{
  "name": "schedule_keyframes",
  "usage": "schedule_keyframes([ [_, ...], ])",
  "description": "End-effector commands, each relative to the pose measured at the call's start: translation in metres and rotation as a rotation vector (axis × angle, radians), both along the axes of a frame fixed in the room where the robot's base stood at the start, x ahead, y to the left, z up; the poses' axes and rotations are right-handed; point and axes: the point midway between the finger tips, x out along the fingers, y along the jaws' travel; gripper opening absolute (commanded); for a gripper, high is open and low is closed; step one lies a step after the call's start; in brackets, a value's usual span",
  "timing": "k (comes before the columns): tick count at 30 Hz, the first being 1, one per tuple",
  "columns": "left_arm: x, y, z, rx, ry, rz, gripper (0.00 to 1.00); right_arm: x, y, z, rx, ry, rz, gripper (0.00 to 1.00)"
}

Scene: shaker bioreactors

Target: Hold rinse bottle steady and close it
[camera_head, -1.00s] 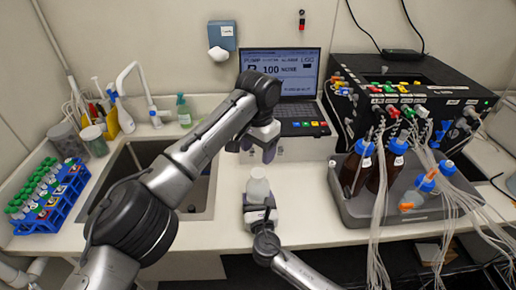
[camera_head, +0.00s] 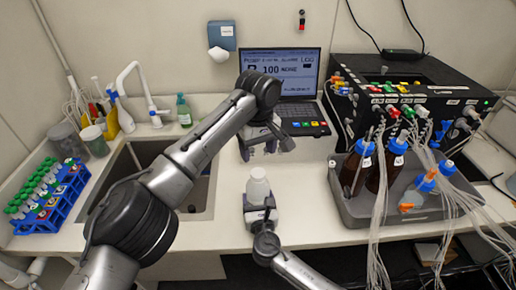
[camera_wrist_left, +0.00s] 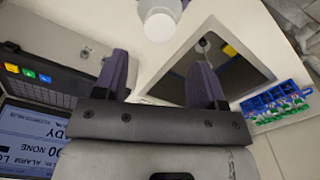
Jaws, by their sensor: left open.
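The white rinse bottle (camera_head: 258,188) stands upright in front of the counter edge, in the middle of the head view. My right gripper (camera_head: 260,208) is around its lower part and appears shut on it. My left gripper (camera_head: 266,149) is open and empty, above and behind the bottle, apart from it. In the left wrist view, the bottle (camera_wrist_left: 160,24) shows from above as a round white top beyond the open fingers of my left gripper (camera_wrist_left: 160,82). Whether a separate cap sits on it I cannot tell.
A laptop (camera_head: 282,75) stands behind my left gripper. A sink (camera_head: 135,160) and a blue tube rack (camera_head: 60,205) are at the left. A black pump box (camera_head: 450,95) and a grey tray (camera_head: 350,207) with bottles and hanging tubes are at the right. The counter between is clear.

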Motion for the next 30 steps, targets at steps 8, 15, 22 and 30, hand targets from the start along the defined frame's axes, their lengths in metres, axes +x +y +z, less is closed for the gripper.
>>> schedule_keyframes([
  [8,0.000,0.000,0.000,0.000,0.000,0.000,0.65,0.000,0.000,0.000,0.001,0.001,0.000,0.08],
  [15,0.000,0.001,-0.019,0.001,0.000,0.000,0.65,0.000,0.000,0.000,0.001,0.001,0.000,0.08],
  [22,0.000,0.001,-0.050,0.001,0.002,-0.001,0.65,0.000,0.000,0.000,0.001,0.001,0.000,0.08],
  [30,0.000,0.001,-0.075,0.000,0.001,0.000,0.65,0.000,0.000,0.000,0.001,0.001,0.000,0.08],
])
